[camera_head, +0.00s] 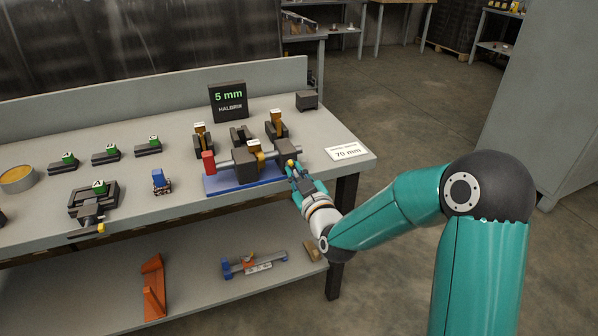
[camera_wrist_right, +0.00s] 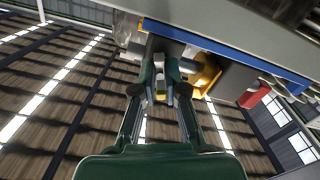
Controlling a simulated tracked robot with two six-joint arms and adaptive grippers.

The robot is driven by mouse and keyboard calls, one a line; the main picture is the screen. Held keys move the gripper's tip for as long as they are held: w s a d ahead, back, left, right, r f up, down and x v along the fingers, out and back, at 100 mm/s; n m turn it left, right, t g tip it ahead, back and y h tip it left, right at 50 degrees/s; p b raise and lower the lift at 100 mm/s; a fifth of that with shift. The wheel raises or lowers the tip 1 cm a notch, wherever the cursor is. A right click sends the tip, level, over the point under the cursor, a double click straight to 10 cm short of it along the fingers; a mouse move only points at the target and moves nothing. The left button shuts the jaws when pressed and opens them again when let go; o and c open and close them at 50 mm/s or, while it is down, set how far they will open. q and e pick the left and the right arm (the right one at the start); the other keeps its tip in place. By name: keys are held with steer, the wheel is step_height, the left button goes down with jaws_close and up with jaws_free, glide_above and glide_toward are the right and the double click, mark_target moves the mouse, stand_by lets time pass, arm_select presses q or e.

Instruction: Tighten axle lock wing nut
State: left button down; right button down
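The blue-based fixture (camera_head: 225,187) stands near the bench's front right, carrying a grey axle through dark blocks (camera_head: 240,170) with a red end piece (camera_head: 208,162) at its left. A small yellow part, which looks like the wing nut (camera_head: 290,163), is at its right end. My right gripper (camera_head: 291,170) is at that end. In the right wrist view its fingers (camera_wrist_right: 161,80) are close together on a small grey and yellow piece; the contact is partly hidden. A larger yellow part (camera_wrist_right: 207,75) lies beside the fingers, and the red piece (camera_wrist_right: 254,95) is beyond. My left gripper is out of view.
A "5 mm" display (camera_head: 229,101) stands behind the fixture, and a "70 mm" card (camera_head: 346,151) lies to its right. A small blue piece (camera_head: 161,182), a vise-like stand (camera_head: 92,207) and several green-topped parts are on the left. The bench's front edge is close to my right arm.

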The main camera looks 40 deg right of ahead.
steer(key=shift+d, duration=0.2)
steer(key=shift+a+f+m+b, duration=0.15)
steer(key=shift+m+b, duration=0.45)
steer(key=shift+b, duration=0.45)
steer(key=m+b, duration=0.7)
steer(key=b, duration=0.1)
steer(key=m+b, duration=0.7)
steer(key=b, duration=0.2)
steer(key=shift+a+r+m+b, duration=0.1)
steer(key=shift+r+m+b, duration=0.1)
steer(key=shift+m+b, duration=0.15)
steer(key=m+b, duration=0.2)
steer(key=m, duration=0.1)
steer(key=shift+r+m, duration=0.1)
steer(key=shift+m, duration=0.15)
steer(key=shift+m+b, duration=0.95)
steer(key=shift+m, duration=0.35)
steer(key=c, duration=1.3)
jaws_free()
steer(key=shift+c, duration=0.2)
steer(key=shift+o, duration=0.6)
